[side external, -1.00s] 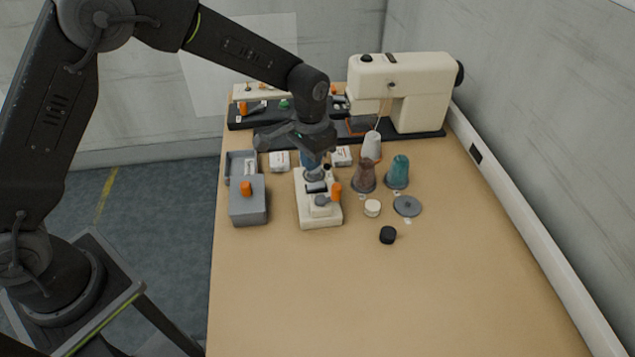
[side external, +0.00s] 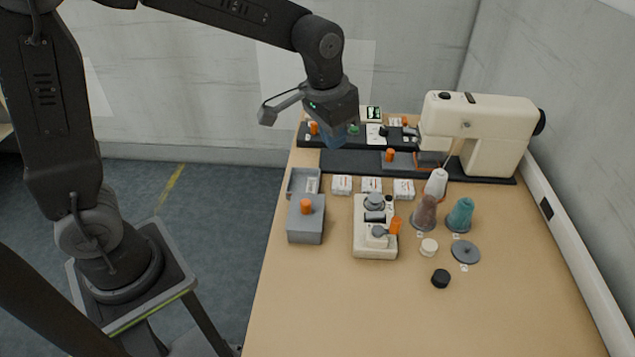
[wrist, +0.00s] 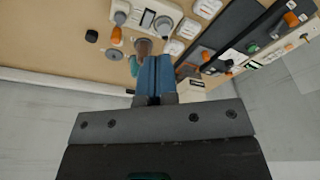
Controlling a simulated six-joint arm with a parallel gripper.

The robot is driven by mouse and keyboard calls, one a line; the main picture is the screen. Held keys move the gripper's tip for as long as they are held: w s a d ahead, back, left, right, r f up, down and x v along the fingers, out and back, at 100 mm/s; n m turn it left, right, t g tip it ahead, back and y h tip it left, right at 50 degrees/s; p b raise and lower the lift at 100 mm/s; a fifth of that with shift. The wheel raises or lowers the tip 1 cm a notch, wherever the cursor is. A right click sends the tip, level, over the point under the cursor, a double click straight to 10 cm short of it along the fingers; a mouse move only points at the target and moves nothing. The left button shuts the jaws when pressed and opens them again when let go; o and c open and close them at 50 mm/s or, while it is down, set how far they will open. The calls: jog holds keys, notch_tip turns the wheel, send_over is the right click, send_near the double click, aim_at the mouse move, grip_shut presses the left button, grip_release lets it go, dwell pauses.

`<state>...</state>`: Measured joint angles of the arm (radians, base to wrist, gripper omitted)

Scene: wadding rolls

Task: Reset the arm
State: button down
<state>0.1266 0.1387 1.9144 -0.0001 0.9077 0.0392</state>
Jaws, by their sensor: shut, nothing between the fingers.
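My gripper (side external: 335,137) hangs above the far part of the table, in front of the black rail with orange knobs. Its blue fingers (wrist: 154,76) are together in the wrist view, with nothing visible between them. My gripper is clear of the cream winder-like device (side external: 373,240), which stands on the table with an orange knob and grey discs on top.
A cream sewing machine (side external: 487,125) stands at the back right. A brown cone (side external: 424,213), a teal cone (side external: 460,215), a grey disc (side external: 466,252) and a black cap (side external: 440,278) are right of the device. A grey box (side external: 306,222) is left. The table front (side external: 430,325) is clear.

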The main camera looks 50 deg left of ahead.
jog(key=s+a+r+n+t, duration=0.1)
jog(key=s+a+r, duration=0.1)
jog(key=s, duration=0.7)
jog(key=s+a+r+t, duration=0.2)
jog(key=s+a+r, duration=0.1)
jog(key=s, duration=0.6)
jog(key=shift+s+n+t, duration=0.3)
jog(key=shift+s+n, duration=0.05)
jog(key=shift+n, duration=0.05)
